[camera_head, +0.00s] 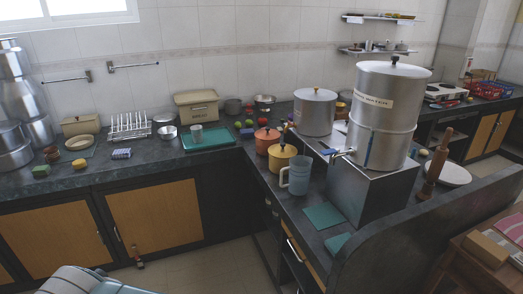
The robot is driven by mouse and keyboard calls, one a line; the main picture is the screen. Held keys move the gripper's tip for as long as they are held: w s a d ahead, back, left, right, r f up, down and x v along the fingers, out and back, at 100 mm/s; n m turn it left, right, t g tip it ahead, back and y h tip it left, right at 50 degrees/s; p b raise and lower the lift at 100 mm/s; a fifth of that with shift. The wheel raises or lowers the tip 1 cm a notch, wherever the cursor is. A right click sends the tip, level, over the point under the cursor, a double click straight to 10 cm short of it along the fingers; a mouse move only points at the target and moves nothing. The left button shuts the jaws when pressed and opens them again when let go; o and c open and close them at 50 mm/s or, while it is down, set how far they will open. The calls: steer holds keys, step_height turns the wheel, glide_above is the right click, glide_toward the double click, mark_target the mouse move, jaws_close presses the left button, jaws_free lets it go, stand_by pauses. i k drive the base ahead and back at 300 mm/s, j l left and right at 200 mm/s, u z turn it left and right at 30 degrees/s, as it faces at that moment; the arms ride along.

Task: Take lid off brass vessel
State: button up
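The brass vessel appears to be the golden-yellow pot (283,164) on the counter's inner corner, left of the big steel canister. Its lid (282,150) sits on top, with a small dark knob. A blue-grey mug (298,176) stands close at its front right and covers part of its side. An orange lidded pot (266,143) stands just behind it to the left. No gripper fingers can be made out in this view.
A tall steel canister (386,110) with a tap stands on a metal box (372,190) right of the pots. A lidded steel pot (315,112) is behind. Teal cloths (323,215) lie in front. A teal tray (208,138) lies left. Floor between the counters is open.

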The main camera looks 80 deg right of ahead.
mark_target(282, 150)
steer(key=i+z, duration=0.35)
steer(key=i+j+z, duration=0.1)
steer(key=i+z, duration=0.25)
steer(key=i+j+z, duration=0.15)
steer(key=z, duration=0.25)
steer(key=i+l+z, duration=0.15)
steer(key=z, duration=0.25)
steer(key=i+z, duration=0.65)
steer(key=z, duration=0.15)
steer(key=i+j+z, duration=0.15)
steer(key=z, duration=0.25)
steer(key=i+l+z, duration=0.1)
steer(key=i+z, duration=0.65)
steer(key=z, duration=0.2)
steer(key=i+j+z, duration=0.1)
steer(key=i+z, duration=0.35)
steer(key=k, duration=0.1)
